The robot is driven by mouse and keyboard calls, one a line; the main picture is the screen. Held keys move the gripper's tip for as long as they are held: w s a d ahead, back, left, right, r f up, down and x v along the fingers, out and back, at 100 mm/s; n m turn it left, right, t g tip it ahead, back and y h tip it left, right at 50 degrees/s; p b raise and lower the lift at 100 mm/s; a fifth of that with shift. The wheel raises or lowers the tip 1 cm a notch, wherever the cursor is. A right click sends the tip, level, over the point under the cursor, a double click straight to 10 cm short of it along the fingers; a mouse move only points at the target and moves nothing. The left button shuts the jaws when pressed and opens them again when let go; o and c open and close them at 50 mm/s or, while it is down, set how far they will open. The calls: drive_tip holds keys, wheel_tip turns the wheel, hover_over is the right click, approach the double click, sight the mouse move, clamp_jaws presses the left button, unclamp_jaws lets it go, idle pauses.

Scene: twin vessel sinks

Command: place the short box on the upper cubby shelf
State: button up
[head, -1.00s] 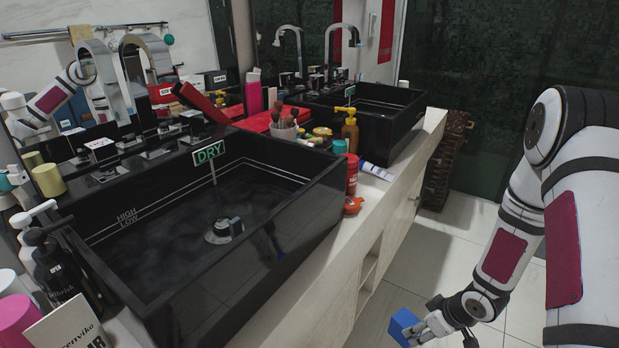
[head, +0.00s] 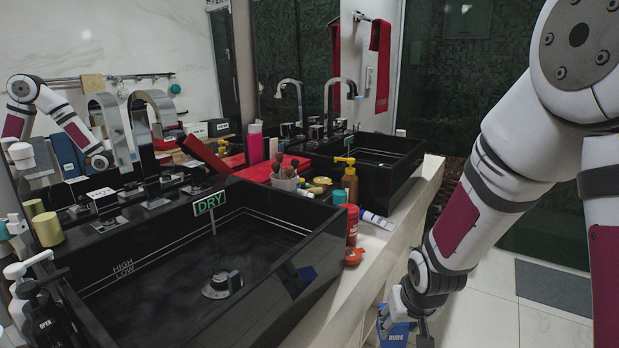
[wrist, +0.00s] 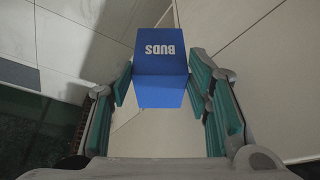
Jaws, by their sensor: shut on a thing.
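A small blue box with "BUDS" in white letters (wrist: 162,60) sits between the green-padded fingers of my gripper (wrist: 160,88) in the wrist view. The fingers touch it on both sides and hold it off the floor. In the head view the blue box (head: 394,334) shows at the bottom edge, beside the front of the counter, partly cut off by the frame. My gripper (head: 408,326) is partly hidden there by my wrist. The upper cubby shelf cannot be made out in the current views; the counter front is mostly hidden.
The pale counter (head: 405,215) carries two black vessel sinks, the near one (head: 200,270) with a "DRY" sign. A red bottle (head: 352,225), an orange item (head: 354,257) and a white-blue tube (head: 377,220) stand or lie near its front edge.

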drive_tip(key=s+p+v, duration=0.1)
drive_tip(key=p+v, duration=2.1)
drive_tip(key=p, duration=0.1)
drive_tip(key=shift+p, duration=0.35)
drive_tip(key=shift+f, duration=0.15)
